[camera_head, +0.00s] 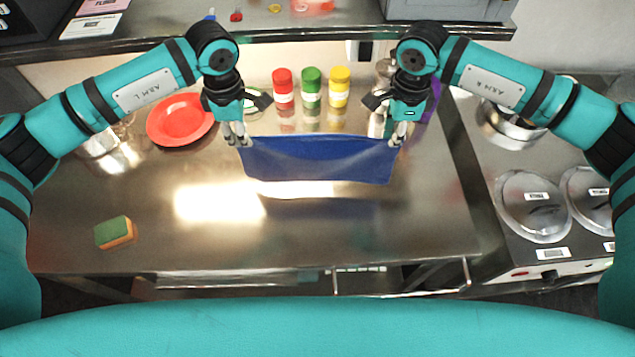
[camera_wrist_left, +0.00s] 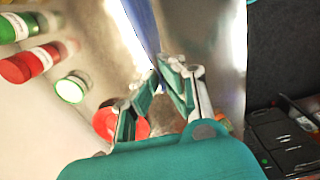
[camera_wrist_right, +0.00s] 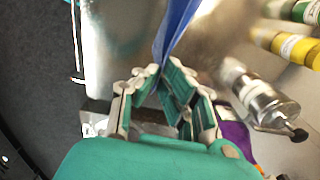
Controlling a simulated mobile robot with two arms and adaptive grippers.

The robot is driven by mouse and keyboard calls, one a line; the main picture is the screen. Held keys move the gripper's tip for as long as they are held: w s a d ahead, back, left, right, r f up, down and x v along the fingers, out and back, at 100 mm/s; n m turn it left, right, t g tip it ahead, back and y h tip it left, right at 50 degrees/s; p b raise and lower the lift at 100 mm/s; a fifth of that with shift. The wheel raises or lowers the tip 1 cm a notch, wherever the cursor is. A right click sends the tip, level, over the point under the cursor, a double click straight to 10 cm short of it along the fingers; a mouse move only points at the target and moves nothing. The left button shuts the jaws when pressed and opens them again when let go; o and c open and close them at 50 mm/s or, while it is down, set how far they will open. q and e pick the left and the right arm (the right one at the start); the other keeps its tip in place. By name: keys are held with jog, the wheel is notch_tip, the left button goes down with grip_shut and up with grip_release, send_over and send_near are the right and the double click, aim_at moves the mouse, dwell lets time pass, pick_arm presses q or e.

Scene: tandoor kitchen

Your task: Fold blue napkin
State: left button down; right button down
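The blue napkin (camera_head: 320,162) hangs stretched between my two grippers, above the steel counter. Its upper edge sags slightly between them, and its lower edge hangs clear over its reflection. My left gripper (camera_head: 238,143) is shut on its left upper corner; the left wrist view shows the napkin (camera_wrist_left: 143,22) edge-on, running to the fingertips. My right gripper (camera_head: 398,142) is shut on its right upper corner; the right wrist view shows the napkin (camera_wrist_right: 178,28) leaving the fingertips.
A red plate (camera_head: 180,120) lies at left, a sponge (camera_head: 115,232) at front left. Bottles with red (camera_head: 283,85), green (camera_head: 311,88) and yellow (camera_head: 339,88) caps stand behind the napkin. A purple item (camera_head: 431,106) is beside my right gripper. The front middle of the counter (camera_head: 330,235) is clear.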

pick_arm(q)
jog(key=shift+r, duration=0.6)
pick_arm(e)
jog(key=shift+r, duration=0.6)
